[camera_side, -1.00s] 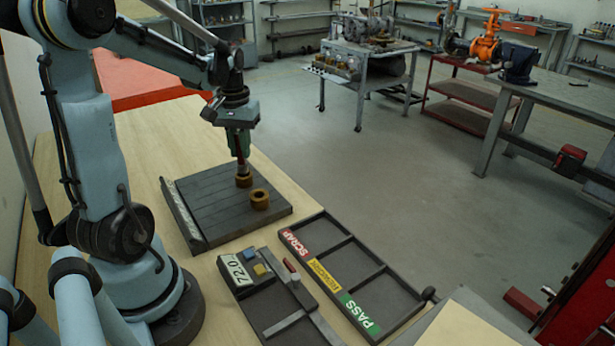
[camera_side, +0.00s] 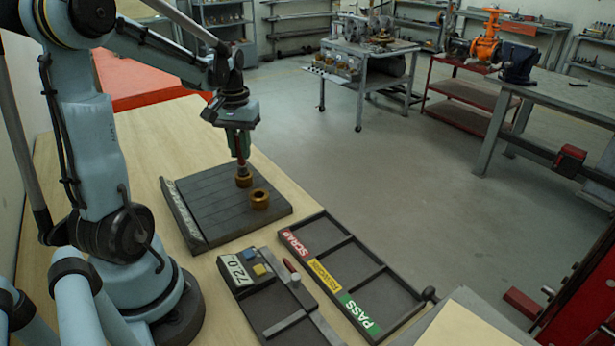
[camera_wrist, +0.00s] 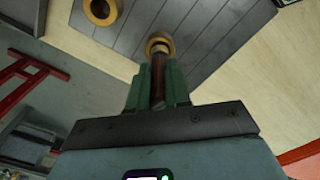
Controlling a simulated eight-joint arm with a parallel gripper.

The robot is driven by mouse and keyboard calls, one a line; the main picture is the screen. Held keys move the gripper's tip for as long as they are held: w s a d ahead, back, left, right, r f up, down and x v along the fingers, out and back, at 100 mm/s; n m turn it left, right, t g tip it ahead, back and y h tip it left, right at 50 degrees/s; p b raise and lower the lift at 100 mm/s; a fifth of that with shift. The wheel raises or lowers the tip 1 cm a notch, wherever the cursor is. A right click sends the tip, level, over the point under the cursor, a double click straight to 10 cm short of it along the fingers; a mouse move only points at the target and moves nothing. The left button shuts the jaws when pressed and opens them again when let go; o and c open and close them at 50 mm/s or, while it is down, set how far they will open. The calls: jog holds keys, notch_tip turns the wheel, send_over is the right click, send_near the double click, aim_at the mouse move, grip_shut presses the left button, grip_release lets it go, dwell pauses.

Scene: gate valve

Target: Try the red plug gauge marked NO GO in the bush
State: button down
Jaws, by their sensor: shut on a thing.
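My gripper (camera_side: 239,151) is shut on the dark red plug gauge (camera_side: 241,168), which points down, roughly upright. The wrist view also shows the gauge (camera_wrist: 158,76) between the green fingers. Its lower end meets a brass bush (camera_side: 244,181) on the dark grooved plate (camera_side: 200,196). In the wrist view, this bush (camera_wrist: 159,38) is at the gauge's far end. I cannot tell how far, if at all, the gauge is inside the bore. A second brass bush (camera_side: 260,199) stands apart on the plate, with its bore open. No marking is readable on the gauge.
A tray (camera_side: 352,275) with SCRAP, a yellow-labelled and PASS compartments lies at the front right, empty. Bare wooden bench (camera_side: 140,160) surrounds the plate's left and back.

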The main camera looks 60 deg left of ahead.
jog(key=shift+f, duration=1.25)
dwell(0.8)
jog(key=shift+r, duration=1.2)
dwell(0.4)
jog(key=shift+r, duration=0.35)
jog(key=shift+r, duration=0.15)
jog(key=shift+r, duration=2.5)
